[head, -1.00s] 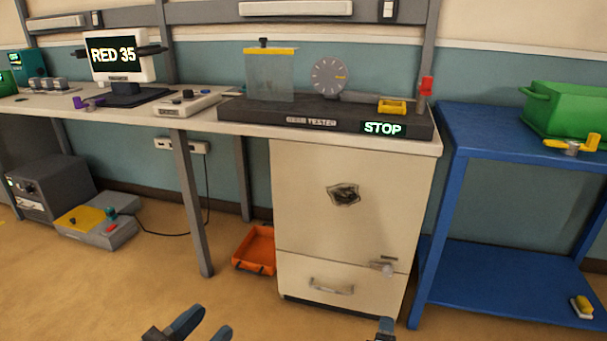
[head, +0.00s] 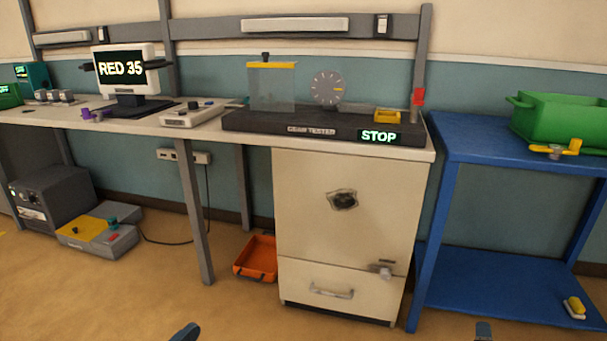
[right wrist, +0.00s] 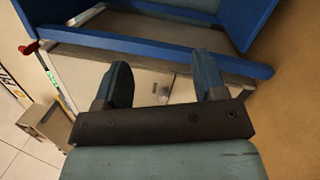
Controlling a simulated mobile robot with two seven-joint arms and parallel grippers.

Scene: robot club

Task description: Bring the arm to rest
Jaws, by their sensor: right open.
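My right gripper (right wrist: 166,78) is open in the right wrist view, with nothing between its two blue fingers. The front of the white cabinet (right wrist: 148,85) shows beyond the fingers. In the head view only a small tip of the right gripper (head: 484,331) shows at the bottom edge, in front of the blue cart. A dark blue tip of my left gripper (head: 186,332) shows at the bottom edge, left of the middle. The rest of it is out of frame, so its opening cannot be seen.
The white cabinet (head: 335,245) stands under the bench, beside the blue cart (head: 440,215). The cart bears a green bin (head: 565,125). An orange tray (head: 256,258) and a grey box with a yellow panel (head: 97,236) lie on the floor. Open floor fills the front.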

